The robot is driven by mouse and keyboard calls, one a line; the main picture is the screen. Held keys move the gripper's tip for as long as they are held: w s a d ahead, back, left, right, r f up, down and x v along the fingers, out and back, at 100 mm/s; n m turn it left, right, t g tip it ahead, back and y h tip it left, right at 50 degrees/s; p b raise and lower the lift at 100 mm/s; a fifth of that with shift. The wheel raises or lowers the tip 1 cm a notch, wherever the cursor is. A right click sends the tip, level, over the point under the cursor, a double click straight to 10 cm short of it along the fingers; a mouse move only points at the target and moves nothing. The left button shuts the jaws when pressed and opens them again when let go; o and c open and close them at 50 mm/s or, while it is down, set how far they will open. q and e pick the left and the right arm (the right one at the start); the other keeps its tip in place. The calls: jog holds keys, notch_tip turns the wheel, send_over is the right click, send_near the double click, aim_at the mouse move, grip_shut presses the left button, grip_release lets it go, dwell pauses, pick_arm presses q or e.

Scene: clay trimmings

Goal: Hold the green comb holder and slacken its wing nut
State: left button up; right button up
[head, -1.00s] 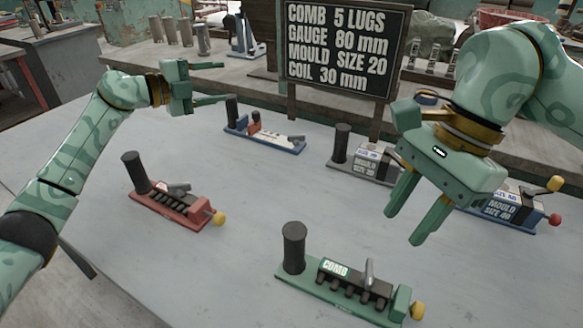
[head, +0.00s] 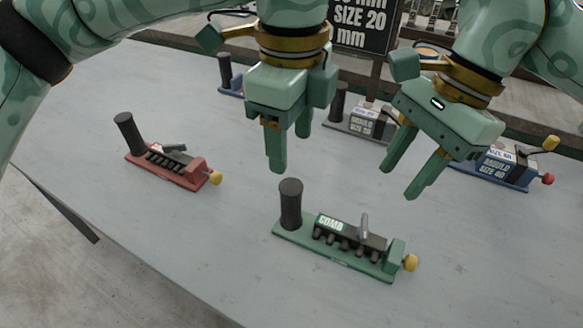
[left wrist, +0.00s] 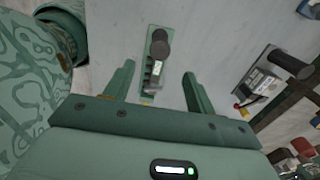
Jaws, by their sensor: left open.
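The green comb holder (head: 335,250) lies on the grey table at the front middle. It has a black upright post (head: 290,204) at its left end, a COMB label, a row of dark lugs, and a yellow knob (head: 410,262) at its right end. A grey upright piece (head: 364,228), seemingly the wing nut, stands on its top. My left gripper (head: 290,148) is open and empty, pointing down above and behind the post. In the left wrist view the holder (left wrist: 149,90) shows between its fingers, beyond the tips. My right gripper (head: 398,182) is open and empty, above and behind the holder's right half.
A red comb holder (head: 165,170) lies to the left. A grey mould block (head: 362,122) and a blue mould block (head: 505,165) stand behind. A blue-based tool (head: 228,85) is partly hidden by my left gripper. A sign board (head: 362,30) stands at the back. The front right table is clear.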

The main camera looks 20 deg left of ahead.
aim_at(291, 207)
pick_arm(q)
notch_tip(291, 207, down, 15)
dwell(0.3)
